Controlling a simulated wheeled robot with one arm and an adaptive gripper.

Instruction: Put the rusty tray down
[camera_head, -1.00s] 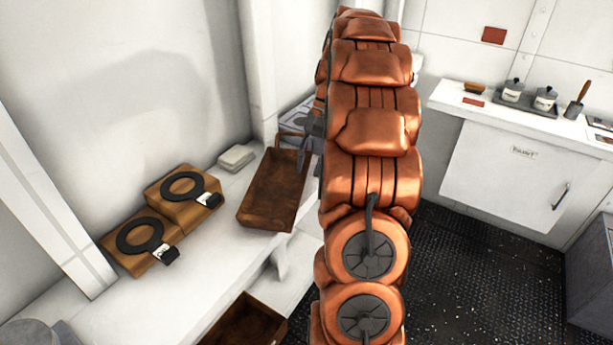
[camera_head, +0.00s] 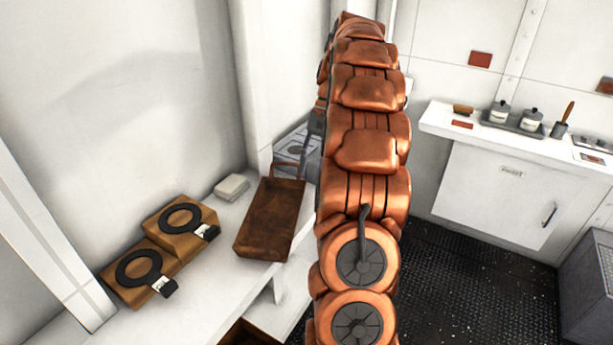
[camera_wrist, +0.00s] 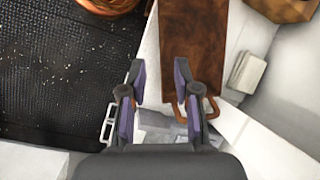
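The rusty tray (camera_head: 268,222) is a long, shallow brown box with a wire handle at its far end. It appears to rest on the white bench (camera_head: 222,262), close to the bench's edge. In the wrist view the tray (camera_wrist: 196,32) lies beyond my gripper (camera_wrist: 160,82). My gripper's two fingers are apart with nothing between them. The right finger overlaps the tray's handle end in the picture; whether it touches the handle is unclear. In the head view my arm hides most of the gripper.
A folded white cloth (camera_head: 231,187) and two wooden boxes with black rings (camera_head: 181,228) stand left of the tray. Another brown box (camera_head: 250,334) shows low under the bench edge. A counter (camera_head: 455,129) with canisters stands at right. Dark deck floor (camera_head: 470,290) is open between.

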